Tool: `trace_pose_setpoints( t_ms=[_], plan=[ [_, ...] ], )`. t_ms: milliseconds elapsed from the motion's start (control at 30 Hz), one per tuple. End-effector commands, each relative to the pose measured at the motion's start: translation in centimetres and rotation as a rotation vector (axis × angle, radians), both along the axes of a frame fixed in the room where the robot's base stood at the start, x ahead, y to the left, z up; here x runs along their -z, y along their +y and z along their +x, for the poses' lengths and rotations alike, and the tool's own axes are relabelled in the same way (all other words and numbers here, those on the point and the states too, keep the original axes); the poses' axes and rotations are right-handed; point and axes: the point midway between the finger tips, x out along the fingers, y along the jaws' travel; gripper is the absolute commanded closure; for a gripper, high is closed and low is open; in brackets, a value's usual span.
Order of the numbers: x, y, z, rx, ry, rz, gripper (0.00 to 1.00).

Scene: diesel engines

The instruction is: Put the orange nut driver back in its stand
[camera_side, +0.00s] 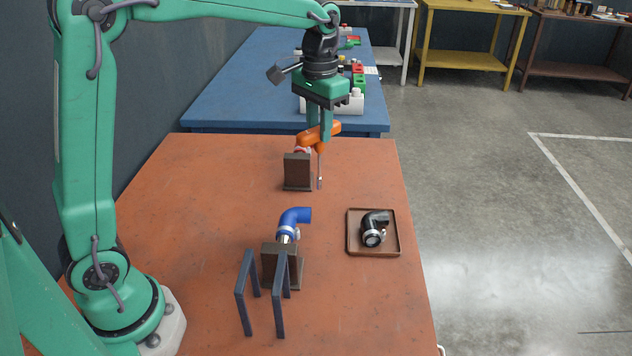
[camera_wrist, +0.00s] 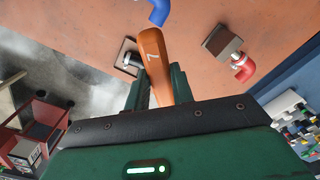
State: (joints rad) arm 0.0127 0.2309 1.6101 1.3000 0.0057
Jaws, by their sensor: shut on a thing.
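The orange nut driver (camera_side: 322,132) is held by its handle between the fingers of my gripper (camera_side: 318,135). Its thin metal shaft hangs down, roughly upright, beside the block with the red elbow; I cannot tell if its tip touches the table. In the wrist view its orange handle (camera_wrist: 153,58), marked 7, sticks out between my gripper's fingers (camera_wrist: 157,88). A pair of dark blue upright frames (camera_side: 281,290), which looks like the stand, is at the front of the table, well nearer the side camera than my gripper. It is not visible in the wrist view.
A brown block (camera_side: 297,173) holds a red elbow (camera_wrist: 243,68), close left of the shaft. Another block (camera_side: 272,262) with a blue elbow (camera_side: 294,217) stands just behind the frames. A tray (camera_side: 352,247) with a black elbow (camera_side: 373,230) lies right. The table's (camera_side: 370,310) front right is clear.

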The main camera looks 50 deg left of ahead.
Motion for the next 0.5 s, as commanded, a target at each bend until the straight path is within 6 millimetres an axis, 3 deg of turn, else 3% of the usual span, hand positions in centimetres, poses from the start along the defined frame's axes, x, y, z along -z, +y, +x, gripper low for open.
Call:
trace_pose_setpoints(
  t_ms=[267,500],
  plan=[
    [-1.9,-3.4,-3.3,0.125,-0.004,0.0,1.0],
    [-4.0,-7.1,-8.4,0.3,-0.004,0.0,1.0]
  ],
)
